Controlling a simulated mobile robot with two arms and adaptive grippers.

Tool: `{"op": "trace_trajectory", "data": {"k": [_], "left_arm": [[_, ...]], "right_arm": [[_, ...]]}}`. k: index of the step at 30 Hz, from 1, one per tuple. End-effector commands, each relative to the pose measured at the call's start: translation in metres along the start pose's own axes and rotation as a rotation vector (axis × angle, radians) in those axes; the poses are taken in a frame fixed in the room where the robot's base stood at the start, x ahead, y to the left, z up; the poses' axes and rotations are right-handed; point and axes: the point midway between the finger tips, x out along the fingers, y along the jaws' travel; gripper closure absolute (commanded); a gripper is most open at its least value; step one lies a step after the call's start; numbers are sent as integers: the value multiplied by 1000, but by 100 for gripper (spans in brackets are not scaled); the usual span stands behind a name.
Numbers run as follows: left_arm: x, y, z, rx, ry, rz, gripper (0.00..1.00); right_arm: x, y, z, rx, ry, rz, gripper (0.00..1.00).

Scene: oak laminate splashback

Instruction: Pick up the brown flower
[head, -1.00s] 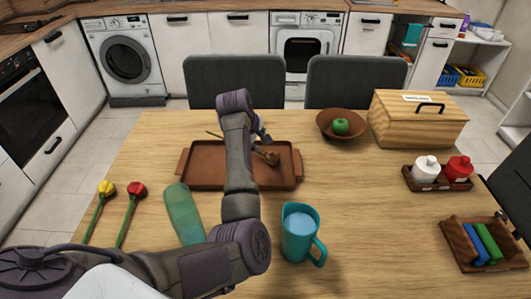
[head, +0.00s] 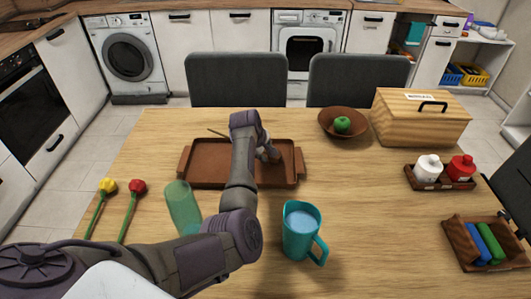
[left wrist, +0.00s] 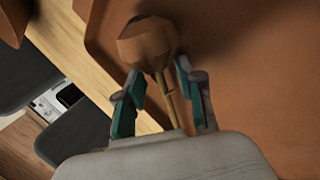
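The brown flower lies on the brown tray (head: 210,172). In the left wrist view its brown head (left wrist: 147,43) sits just beyond my fingertips, and its thin stem runs back between the fingers. In the head view my arm hides most of the flower; a bit of stem (head: 216,133) shows left of the arm. My left gripper (head: 266,149) is low over the right part of the tray. In the left wrist view the left gripper (left wrist: 158,78) is open, with teal-padded fingers on either side of the stem and gaps visible. My right gripper is not in view.
A yellow flower (head: 108,186) and a red flower (head: 138,187) lie at the left. A green glass (head: 183,208) and a teal jug (head: 300,232) stand near my arm. A bowl (head: 356,133) with a green apple and a wooden box (head: 415,122) are behind right.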

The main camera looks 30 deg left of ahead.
Motion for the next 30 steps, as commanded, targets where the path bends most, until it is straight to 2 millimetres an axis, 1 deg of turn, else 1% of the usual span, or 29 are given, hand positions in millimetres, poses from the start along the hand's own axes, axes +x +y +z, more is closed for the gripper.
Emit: {"op": "trace_trajectory", "data": {"k": [1, 6, 7, 8, 18, 21, 23, 25, 30], "left_arm": [[0, 0, 0, 0, 0, -1, 64], [0, 0, 0, 0, -1, -1, 92], [0, 0, 0, 0, -1, -1, 98], [0, 0, 0, 0, -1, -1, 100], [0, 0, 0, 0, -1, -1, 100], [-4, 2, 0, 0, -1, 0, 100], [-10, 6, 0, 1, 0, 2, 100], [-20, 12, 0, 1, 0, 3, 100], [-51, 29, 0, 1, 0, 3, 100]], "right_arm": [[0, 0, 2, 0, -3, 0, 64], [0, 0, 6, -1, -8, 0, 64], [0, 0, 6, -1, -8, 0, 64], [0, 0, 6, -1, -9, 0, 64], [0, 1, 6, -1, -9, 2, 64], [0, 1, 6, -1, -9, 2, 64], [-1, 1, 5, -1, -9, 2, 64], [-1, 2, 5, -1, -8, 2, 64], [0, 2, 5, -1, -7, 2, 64]]}}
